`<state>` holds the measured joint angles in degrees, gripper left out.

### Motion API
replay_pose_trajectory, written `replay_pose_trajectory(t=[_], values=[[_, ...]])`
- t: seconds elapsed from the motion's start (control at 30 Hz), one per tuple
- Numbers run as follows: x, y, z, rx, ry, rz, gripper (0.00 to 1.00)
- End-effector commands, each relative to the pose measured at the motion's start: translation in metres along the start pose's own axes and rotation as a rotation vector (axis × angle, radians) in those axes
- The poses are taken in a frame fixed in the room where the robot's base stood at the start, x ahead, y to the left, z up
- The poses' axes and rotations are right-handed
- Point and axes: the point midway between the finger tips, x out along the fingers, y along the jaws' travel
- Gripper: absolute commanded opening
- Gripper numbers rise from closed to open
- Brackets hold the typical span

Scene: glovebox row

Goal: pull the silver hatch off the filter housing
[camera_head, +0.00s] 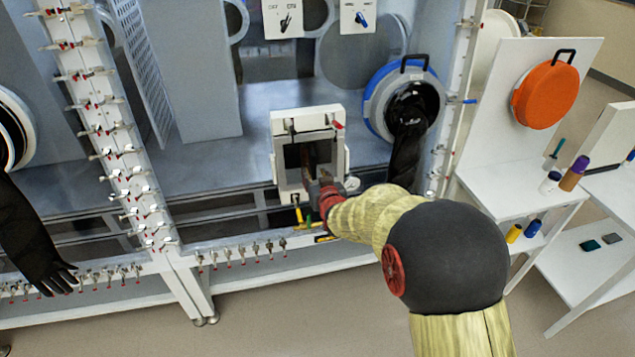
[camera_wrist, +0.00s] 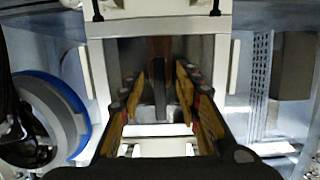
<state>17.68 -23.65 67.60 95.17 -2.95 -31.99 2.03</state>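The filter housing (camera_head: 278,165) is a white box frame with a dark square opening, standing at the front of the glovebox row in the head view. In the wrist view its white frame (camera_wrist: 160,27) surrounds an opening with grey inner walls. My gripper (camera_head: 322,180) is at this opening. In the wrist view its two fingers (camera_wrist: 160,85) are spread apart and reach into the opening, one near each side wall. A narrow brown upright piece and a grey part show between them; I cannot tell if they touch. I cannot clearly make out a silver hatch.
A blue-rimmed glove port (camera_head: 376,98) with a hanging black glove (camera_head: 406,155) is close right of the housing. A row of small valves (camera_head: 242,252) lines the front rail below. An orange round cover (camera_head: 545,95) hangs on a white panel at right.

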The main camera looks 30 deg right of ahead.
Motion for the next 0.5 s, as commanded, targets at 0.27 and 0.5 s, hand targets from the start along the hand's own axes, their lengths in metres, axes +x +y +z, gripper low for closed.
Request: replay_pose_trajectory(t=[0.27,0.5], values=[[0.023,0.0,0.001,0.0,-0.001,0.0,0.33],[0.025,0.0,0.0,0.0,-0.001,0.0,0.33]])
